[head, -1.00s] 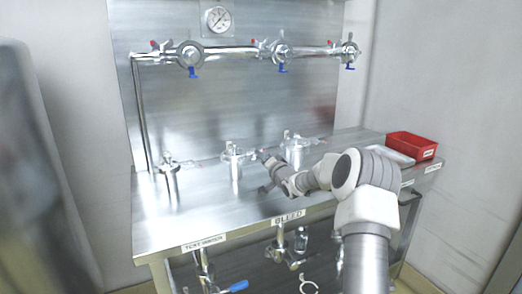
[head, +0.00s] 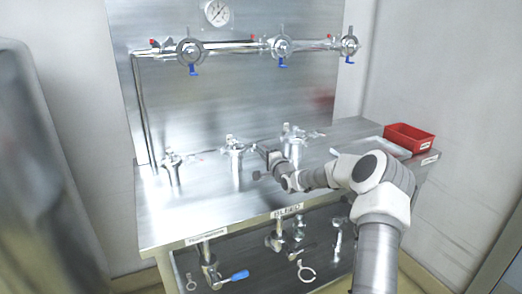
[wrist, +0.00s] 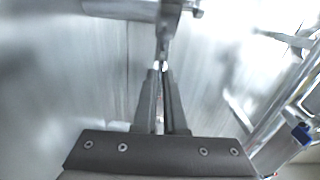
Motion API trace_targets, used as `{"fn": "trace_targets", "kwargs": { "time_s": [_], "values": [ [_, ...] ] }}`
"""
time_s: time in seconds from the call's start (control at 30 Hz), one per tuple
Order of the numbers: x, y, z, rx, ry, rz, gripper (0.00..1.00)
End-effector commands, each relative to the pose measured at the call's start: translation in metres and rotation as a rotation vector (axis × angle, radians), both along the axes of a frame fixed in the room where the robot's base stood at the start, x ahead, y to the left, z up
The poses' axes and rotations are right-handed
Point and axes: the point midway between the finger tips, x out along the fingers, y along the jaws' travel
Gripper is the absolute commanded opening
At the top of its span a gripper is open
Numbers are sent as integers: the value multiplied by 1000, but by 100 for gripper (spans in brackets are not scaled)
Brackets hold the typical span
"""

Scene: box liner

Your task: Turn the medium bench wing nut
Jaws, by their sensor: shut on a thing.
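Three metal clamp fittings stand on the steel bench: a small one (head: 172,168) at the left, a middle one (head: 235,158) and a larger one (head: 293,137) at the right. I take the middle one to carry the medium wing nut, too small to make out clearly in the head view. My gripper (head: 257,149) is just right of the middle fitting's top. In the wrist view, the fingers (wrist: 161,70) are nearly together on the end of a grey metal wing nut (wrist: 163,42). A metal bar or rim (wrist: 125,8) lies beyond it. The exact grip is blurred.
A red bin (head: 409,138) and a pale tray (head: 370,150) are at the bench's right end. Pipes with clamps and blue handles (head: 283,62) run along the back panel. More valves hang below the front edge. The bench (head: 200,210) is clear in front of the fittings.

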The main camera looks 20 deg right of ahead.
Motion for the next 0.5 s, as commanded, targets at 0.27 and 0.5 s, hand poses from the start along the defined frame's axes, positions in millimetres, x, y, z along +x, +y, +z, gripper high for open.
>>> {"fn": "trace_targets", "kwargs": {
  "time_s": [0.27,0.5],
  "values": [
    [0,-1,1,15,-1,-1,0],
    [0,0,0,14,-1,-1,14]
  ]
}}
